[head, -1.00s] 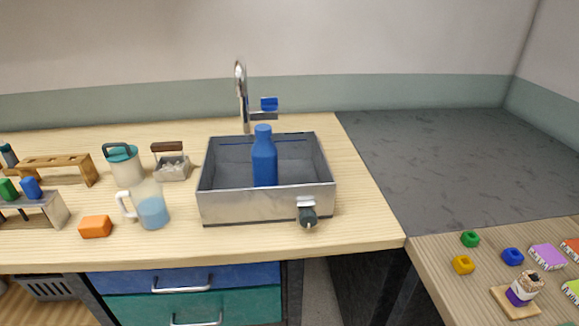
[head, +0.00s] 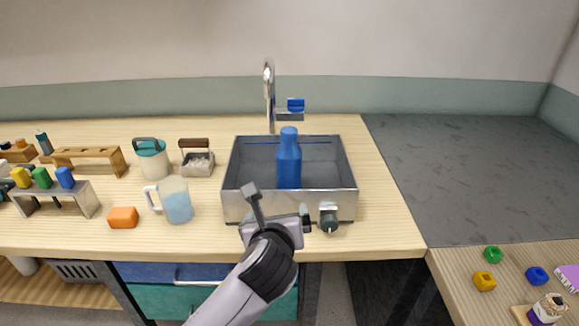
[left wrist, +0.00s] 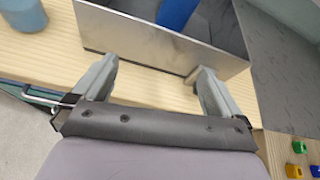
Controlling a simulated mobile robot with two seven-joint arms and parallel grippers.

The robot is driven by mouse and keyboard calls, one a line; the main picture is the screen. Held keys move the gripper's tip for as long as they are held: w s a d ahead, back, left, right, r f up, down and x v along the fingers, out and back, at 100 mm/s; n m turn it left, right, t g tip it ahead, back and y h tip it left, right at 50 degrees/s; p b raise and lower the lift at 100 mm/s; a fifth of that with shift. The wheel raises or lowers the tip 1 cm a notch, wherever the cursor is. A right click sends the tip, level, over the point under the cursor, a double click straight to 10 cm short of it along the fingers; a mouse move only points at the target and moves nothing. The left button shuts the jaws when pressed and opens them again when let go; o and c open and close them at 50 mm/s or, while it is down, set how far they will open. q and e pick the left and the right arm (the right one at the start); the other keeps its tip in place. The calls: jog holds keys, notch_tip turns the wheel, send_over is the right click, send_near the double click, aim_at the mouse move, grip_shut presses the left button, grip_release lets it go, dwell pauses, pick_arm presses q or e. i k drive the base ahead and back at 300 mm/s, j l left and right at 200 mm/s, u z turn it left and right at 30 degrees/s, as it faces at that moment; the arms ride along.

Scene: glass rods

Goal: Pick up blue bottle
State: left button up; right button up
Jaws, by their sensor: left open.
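The blue bottle (head: 289,160) stands upright inside the metal sink (head: 343,203), near its middle. In the left wrist view only a lower part of the bottle (left wrist: 176,13) shows at the top edge, beyond the sink's front wall (left wrist: 150,40). My left gripper (head: 279,208) is in front of the sink, apart from the bottle. Its two fingers are spread wide with nothing between them, as the left wrist view (left wrist: 155,85) shows. My right gripper is in neither view.
A chrome faucet (head: 270,95) rises behind the sink. A jug of blue liquid (head: 177,203), an orange block (head: 123,217), a lidded jar (head: 152,160) and a small basket (head: 197,164) stand to the left. The grey counter (head: 480,170) on the right is bare.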

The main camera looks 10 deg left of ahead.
aim_at(288, 153)
jog(key=i+j, duration=0.15)
jog(key=i, duration=0.7)
